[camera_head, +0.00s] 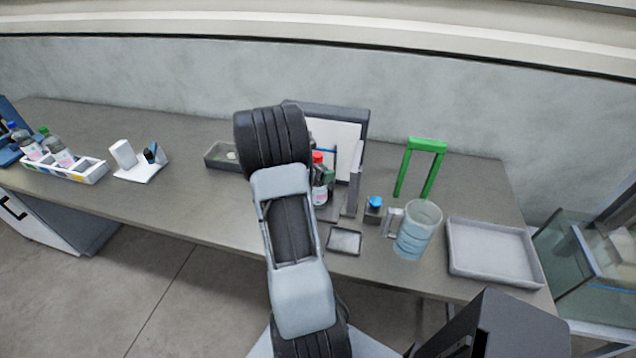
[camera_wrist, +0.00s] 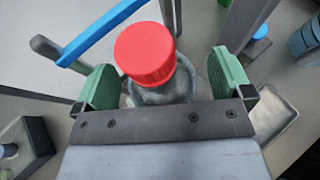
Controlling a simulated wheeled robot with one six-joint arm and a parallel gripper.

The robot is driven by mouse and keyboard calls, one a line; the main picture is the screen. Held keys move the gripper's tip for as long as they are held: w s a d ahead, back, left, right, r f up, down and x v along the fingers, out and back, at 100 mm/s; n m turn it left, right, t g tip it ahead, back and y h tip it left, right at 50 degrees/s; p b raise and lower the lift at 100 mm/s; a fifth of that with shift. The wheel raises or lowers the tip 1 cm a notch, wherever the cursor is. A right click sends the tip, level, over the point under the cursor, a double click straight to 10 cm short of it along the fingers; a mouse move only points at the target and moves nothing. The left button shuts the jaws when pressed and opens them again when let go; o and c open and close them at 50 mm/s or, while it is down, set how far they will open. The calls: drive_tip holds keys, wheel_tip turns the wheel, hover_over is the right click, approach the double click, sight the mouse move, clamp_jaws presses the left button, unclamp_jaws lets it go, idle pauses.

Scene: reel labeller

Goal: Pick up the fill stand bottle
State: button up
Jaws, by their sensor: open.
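The bottle with a red cap (camera_wrist: 146,54) stands upright in the wrist view, seen from above. In the head view the bottle (camera_head: 319,190) shows partly behind my arm, with its red cap and a pale label, in front of a white panel. My gripper (camera_wrist: 168,88) is open in the wrist view, its green-padded fingers on the left and right of the bottle's neck and shoulder. I cannot tell whether either pad touches it. In the head view my arm hides most of the gripper.
A blue bar (camera_wrist: 105,30) and grey posts stand close to the bottle. To the right are a blue-capped item (camera_head: 374,204), a clear blue container (camera_head: 417,232), a green frame (camera_head: 427,145) and a grey tray (camera_head: 493,278).

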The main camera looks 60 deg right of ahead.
drive_tip(key=shift+d+f, duration=0.1)
drive_tip(key=shift+d, duration=0.05)
drive_tip(key=shift+c, duration=0.5)
drive_tip(key=c, duration=1.6)
